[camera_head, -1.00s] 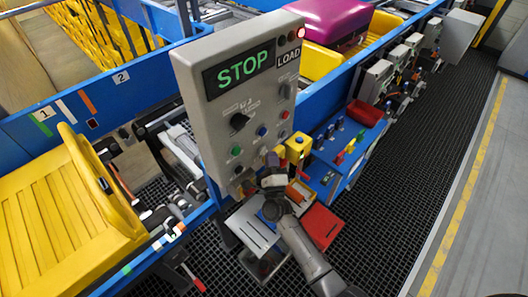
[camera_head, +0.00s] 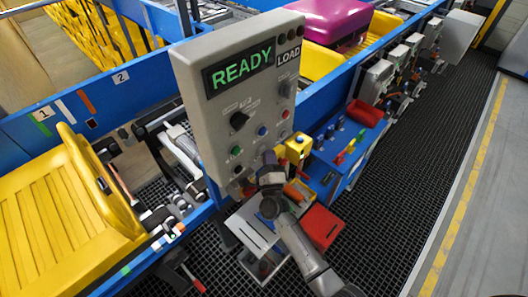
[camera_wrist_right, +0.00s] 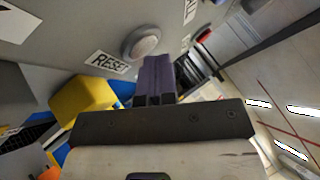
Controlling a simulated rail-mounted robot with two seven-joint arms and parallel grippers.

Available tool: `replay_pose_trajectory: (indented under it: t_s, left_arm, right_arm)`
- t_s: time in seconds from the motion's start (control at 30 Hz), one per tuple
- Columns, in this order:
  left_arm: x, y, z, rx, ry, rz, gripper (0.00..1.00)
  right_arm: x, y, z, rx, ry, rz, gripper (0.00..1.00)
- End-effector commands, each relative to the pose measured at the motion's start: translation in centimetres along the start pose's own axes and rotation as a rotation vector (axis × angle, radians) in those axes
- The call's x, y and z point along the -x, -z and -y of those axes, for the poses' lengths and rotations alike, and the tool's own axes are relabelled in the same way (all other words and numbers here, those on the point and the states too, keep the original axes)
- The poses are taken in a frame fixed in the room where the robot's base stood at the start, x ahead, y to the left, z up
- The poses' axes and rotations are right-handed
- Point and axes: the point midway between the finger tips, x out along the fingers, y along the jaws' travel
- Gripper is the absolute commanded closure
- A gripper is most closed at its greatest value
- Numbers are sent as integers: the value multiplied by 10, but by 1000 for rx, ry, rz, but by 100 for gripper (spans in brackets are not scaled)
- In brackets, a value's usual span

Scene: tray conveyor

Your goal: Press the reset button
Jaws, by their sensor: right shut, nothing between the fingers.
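The grey control panel (camera_head: 215,120) shows READY in green on its display (camera_head: 240,68). In the right wrist view, a round pale grey button (camera_wrist_right: 142,42) sits beside a RESET label (camera_wrist_right: 110,62) on the panel face. My right gripper (camera_head: 268,158) is at the panel's lower right and hides part of it in the head view. Its purple fingers (camera_wrist_right: 156,72) are shut together and empty, with their tips close beside the reset button. I cannot tell whether they touch it. My left gripper is not in view.
A yellow box (camera_head: 297,148) stands just right of my right gripper. A yellow tray (camera_head: 60,215) lies on the conveyor at left.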

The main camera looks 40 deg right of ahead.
Motion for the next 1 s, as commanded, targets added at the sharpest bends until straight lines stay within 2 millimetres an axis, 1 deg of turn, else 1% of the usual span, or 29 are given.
replay_pose_trajectory:
  t_s: [0.4, 0.7, 1.0]
  left_arm:
    - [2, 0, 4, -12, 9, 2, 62]
    - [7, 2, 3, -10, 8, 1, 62]
    - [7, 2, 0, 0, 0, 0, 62]
  right_arm:
    - [3, 2, 3, 0, -1, 1, 100]
    - [12, 8, 10, 0, -1, 1, 100]
    - [13, 9, 10, 0, 0, 1, 100]
